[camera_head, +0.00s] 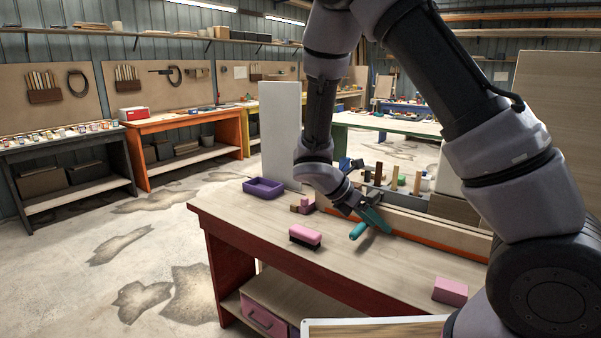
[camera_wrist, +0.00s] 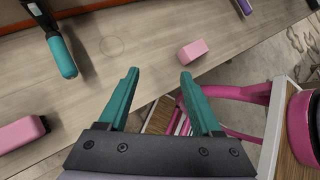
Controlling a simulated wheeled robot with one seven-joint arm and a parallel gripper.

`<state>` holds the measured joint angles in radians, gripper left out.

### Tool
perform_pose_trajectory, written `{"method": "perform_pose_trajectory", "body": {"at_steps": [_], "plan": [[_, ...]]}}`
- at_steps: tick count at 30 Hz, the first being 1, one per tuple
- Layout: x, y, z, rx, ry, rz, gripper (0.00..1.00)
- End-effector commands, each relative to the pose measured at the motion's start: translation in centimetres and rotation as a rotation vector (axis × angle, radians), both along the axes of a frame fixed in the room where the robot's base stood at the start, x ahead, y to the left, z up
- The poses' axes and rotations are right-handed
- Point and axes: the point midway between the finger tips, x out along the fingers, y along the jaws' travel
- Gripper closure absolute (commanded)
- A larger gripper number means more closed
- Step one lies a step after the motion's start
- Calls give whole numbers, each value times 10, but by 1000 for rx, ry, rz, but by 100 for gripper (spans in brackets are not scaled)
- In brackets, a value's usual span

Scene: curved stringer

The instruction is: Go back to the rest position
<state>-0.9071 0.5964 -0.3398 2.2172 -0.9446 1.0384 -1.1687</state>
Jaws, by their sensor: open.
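My gripper (camera_head: 376,218) is above the wooden workbench (camera_head: 262,216) in the head view, at the end of my bent arm. In the wrist view its two teal fingers (camera_wrist: 159,80) are spread apart with nothing between them. A tool with a teal handle (camera_wrist: 62,56) and a dark upper part is to the left of the fingers in the wrist view. It is apart from them. In the head view its handle (camera_head: 357,231) shows close beside my gripper.
A pink block with a dark base (camera_head: 305,236) and a plain pink block (camera_head: 450,290) lie on the bench. A purple tray (camera_head: 263,188) sits near its far left corner. An orange-edged rail (camera_head: 440,238) and upright pegs are behind my gripper. Open floor lies left.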

Motion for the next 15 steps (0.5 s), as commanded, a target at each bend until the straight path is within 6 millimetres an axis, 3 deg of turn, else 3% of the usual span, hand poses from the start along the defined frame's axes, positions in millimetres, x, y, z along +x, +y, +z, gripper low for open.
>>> {"method": "perform_pose_trajectory", "body": {"at_steps": [15], "plan": [[-44, -39, 152, 650, -561, -1121, 34]]}}
